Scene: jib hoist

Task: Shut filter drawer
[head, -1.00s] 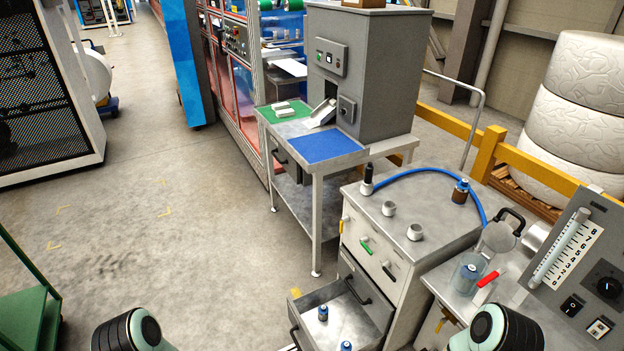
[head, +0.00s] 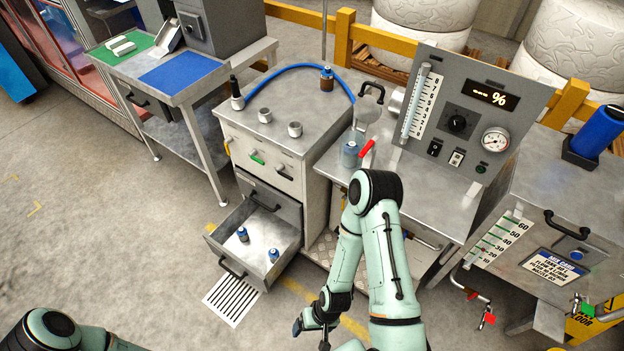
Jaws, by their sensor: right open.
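The filter drawer (head: 285,236) is pulled out from the lower front of a grey metal cabinet (head: 236,136). Its black bar handle (head: 231,269) is on its front, facing the lower left. Two small blue-capped bottles (head: 243,234) stand inside it. Another drawer front with a black handle (head: 265,201) sits flush above it. My right gripper (head: 312,332) is at the bottom centre, open, below and to the right of the drawer and apart from it. My left gripper is out of view; only part of my left arm shows at bottom left.
A bench (head: 394,181) with a gauge panel (head: 470,112) stands right of the cabinet. A table with a blue mat (head: 180,73) stands to the left. A striped floor grate (head: 233,301) lies below the drawer front. The floor left of the drawer is clear.

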